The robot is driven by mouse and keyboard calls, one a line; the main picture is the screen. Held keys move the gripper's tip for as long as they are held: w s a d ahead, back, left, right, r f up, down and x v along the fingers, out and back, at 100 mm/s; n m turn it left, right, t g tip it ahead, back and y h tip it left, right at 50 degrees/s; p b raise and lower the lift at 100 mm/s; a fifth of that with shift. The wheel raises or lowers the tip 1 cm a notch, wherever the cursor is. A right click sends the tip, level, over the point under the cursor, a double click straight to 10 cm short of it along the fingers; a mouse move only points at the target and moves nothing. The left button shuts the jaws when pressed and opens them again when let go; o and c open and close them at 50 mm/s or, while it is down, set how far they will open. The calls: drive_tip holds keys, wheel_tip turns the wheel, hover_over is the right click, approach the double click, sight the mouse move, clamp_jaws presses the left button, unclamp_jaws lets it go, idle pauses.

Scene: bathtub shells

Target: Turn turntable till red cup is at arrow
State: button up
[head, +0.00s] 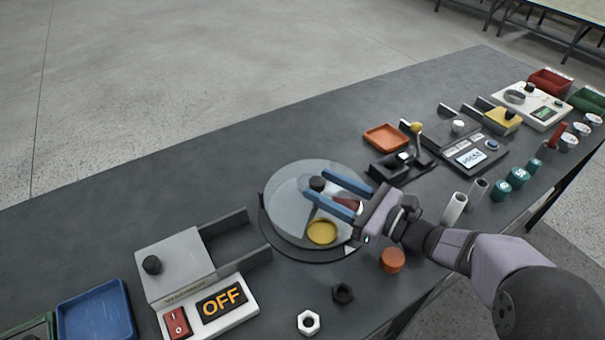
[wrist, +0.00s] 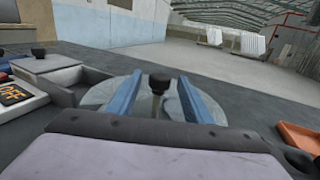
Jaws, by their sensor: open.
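The turntable (head: 290,195) is a pale grey-blue disc on a dark base near the middle of the bench. A black knob on a post (head: 317,184) stands up from it. In the wrist view the knob (wrist: 160,80) sits between my two blue fingers. My gripper (head: 322,194) is open over the disc, its fingers on either side of the post; I cannot tell whether they touch it. A red cup (head: 348,204) shows partly behind the fingers on the disc's right side. A yellow cup (head: 322,232) sits at the disc's front. The arrow cannot be made out.
An orange tray (head: 387,137) and a lever device (head: 402,163) are behind right. An orange cylinder (head: 392,260) and two nuts (head: 308,322) lie in front. The back left bench is clear.

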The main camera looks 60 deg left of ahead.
sight(302, 187)
drive_tip(key=shift+p+x, duration=0.45)
drive_tip(key=shift+x, duration=2.7)
clamp_jaws()
